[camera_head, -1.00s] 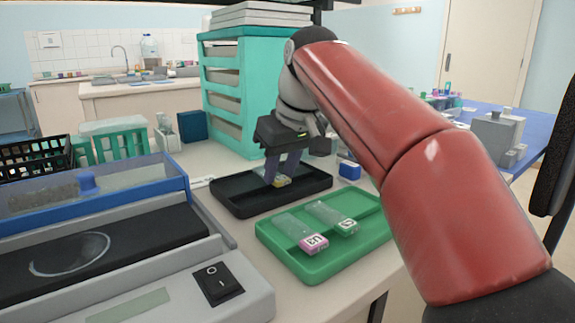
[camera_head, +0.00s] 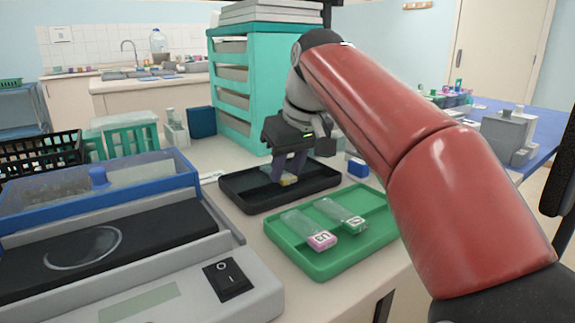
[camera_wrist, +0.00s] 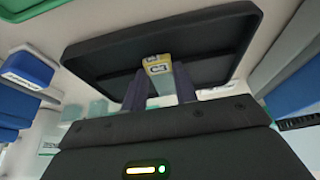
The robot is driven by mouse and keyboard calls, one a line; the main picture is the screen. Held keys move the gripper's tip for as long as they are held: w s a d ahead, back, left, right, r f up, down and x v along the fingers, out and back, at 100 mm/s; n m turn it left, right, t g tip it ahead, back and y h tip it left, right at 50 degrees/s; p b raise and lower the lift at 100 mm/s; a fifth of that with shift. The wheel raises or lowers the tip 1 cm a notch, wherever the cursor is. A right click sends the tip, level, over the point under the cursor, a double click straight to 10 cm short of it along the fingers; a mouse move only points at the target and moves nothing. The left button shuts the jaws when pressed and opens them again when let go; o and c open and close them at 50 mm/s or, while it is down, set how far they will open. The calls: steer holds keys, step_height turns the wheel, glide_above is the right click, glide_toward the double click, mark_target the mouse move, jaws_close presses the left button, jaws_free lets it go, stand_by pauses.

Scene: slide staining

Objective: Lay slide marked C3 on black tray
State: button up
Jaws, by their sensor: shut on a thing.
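The slide marked C3, with a yellow label end, shows in the wrist view (camera_wrist: 157,65) and in the head view (camera_head: 289,180). My gripper (camera_head: 287,170) is shut on it; its two dark fingers (camera_wrist: 158,88) flank the slide in the wrist view. The black tray (camera_head: 245,203) lies on the bench, and the slide is over its inside. The tray also fills the upper middle of the wrist view (camera_wrist: 100,58). I cannot tell whether the slide touches the tray floor. The fingers hide part of the slide's clear glass.
A green tray (camera_head: 310,268) in front holds a pink-labelled slide (camera_head: 321,240) and a green-labelled slide (camera_head: 356,224). A grey device with a blue-framed lid (camera_head: 150,175) stands left. A teal drawer unit (camera_head: 235,85) stands behind. A small blue-and-white block (camera_head: 358,167) sits right of the black tray.

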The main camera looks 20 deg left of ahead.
steer(key=o, duration=1)
steer(key=shift+f, duration=0.1)
steer(key=shift+o, duration=0.2)
steer(key=p+v, duration=0.1)
steer(key=v, duration=0.6)
steer(key=shift+r, duration=0.35)
steer(key=shift+d, duration=0.15)
